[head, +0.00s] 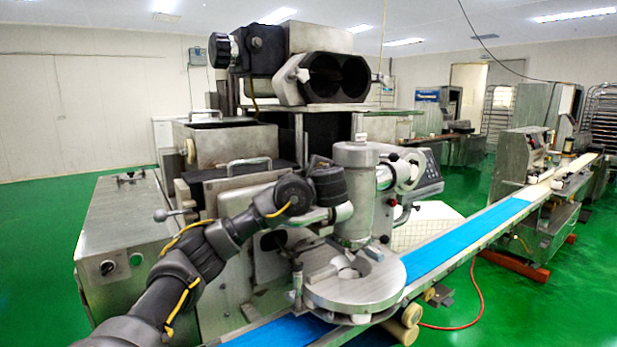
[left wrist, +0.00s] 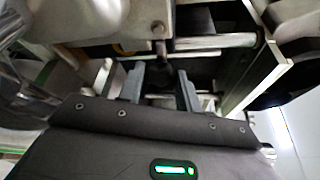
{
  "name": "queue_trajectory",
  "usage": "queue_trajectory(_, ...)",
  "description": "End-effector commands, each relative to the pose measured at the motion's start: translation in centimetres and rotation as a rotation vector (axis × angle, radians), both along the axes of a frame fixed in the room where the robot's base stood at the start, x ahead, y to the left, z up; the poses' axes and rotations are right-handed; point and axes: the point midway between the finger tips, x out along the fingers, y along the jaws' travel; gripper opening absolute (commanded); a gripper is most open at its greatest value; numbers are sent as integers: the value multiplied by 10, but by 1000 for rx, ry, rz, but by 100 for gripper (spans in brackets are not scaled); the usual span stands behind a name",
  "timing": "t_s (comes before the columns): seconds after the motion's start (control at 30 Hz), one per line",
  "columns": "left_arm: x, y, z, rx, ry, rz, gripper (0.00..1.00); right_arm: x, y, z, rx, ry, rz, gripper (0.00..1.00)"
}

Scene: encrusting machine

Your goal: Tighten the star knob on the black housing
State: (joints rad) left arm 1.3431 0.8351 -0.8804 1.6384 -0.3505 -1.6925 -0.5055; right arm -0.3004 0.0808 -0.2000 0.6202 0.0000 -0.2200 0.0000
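A black knob with a ribbed rim (head: 222,50) sits on the left side of the black housing (head: 259,51) at the top of the machine; I cannot tell for sure that it is the star knob. My left arm reaches in from the left to the machine's middle, and its gripper is hidden in the head view. In the left wrist view my left gripper (left wrist: 161,88) has its two fingers apart. A small dark piece (left wrist: 171,76) under a metal rod end shows between or just beyond the fingers; contact is unclear. My right gripper is in neither view.
A steel cylinder (head: 354,190) stands over a round steel plate (head: 355,285) close to my left arm. A blue conveyor belt (head: 470,238) runs to the back right. In the left wrist view, metal bars (left wrist: 210,42) and panels crowd the fingers.

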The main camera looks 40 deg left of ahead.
Motion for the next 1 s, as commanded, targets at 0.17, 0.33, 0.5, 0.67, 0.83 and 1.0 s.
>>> queue_trajectory(0.17,0,0,1,0,-1,1,55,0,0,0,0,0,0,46)
queue_trajectory(0.33,0,0,0,0,0,0,55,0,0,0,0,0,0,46)
queue_trajectory(0.5,-3,-6,0,0,0,-3,55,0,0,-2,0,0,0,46)
queue_trajectory(0.67,-17,-25,2,-1,-2,-6,55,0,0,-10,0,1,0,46)
queue_trajectory(0.83,-34,-46,6,0,-3,-4,55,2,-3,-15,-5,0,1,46)
queue_trajectory(1.0,-44,-57,10,0,-1,-1,55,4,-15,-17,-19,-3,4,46)
